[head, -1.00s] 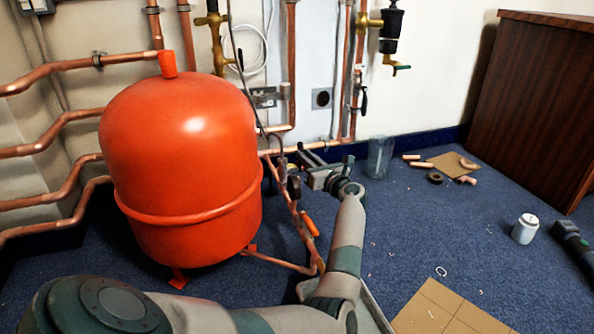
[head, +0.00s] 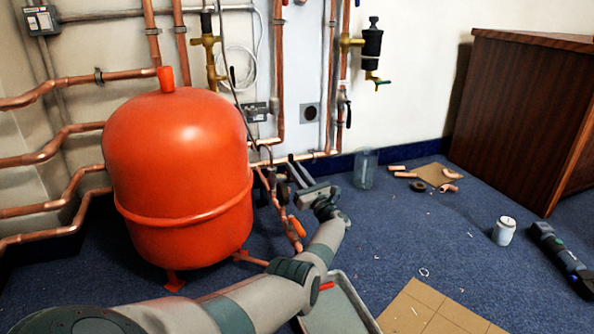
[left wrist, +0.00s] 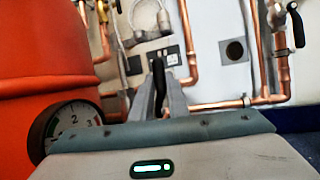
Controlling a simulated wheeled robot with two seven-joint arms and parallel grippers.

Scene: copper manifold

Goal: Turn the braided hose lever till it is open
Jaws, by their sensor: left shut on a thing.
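My left gripper (head: 293,160) is beside the tank, with its fingers pointing toward the wall pipes. In the left wrist view the fingers (left wrist: 160,92) are closed around a slim black lever (left wrist: 158,78), which stands up between them. I take it for the braided hose lever; its valve body is hidden behind the gripper. A thin braided hose (head: 239,98) hangs down the wall to the pipework beside the tank. How far the lever is turned cannot be told. My right gripper is not in view.
The large red tank (head: 180,175) stands close on the left, with a pressure gauge (left wrist: 72,122) near the gripper. An orange-handled valve (head: 297,227) is on the copper pipe below. A clear jar (head: 365,170) stands to the right. The blue floor to the right has free room.

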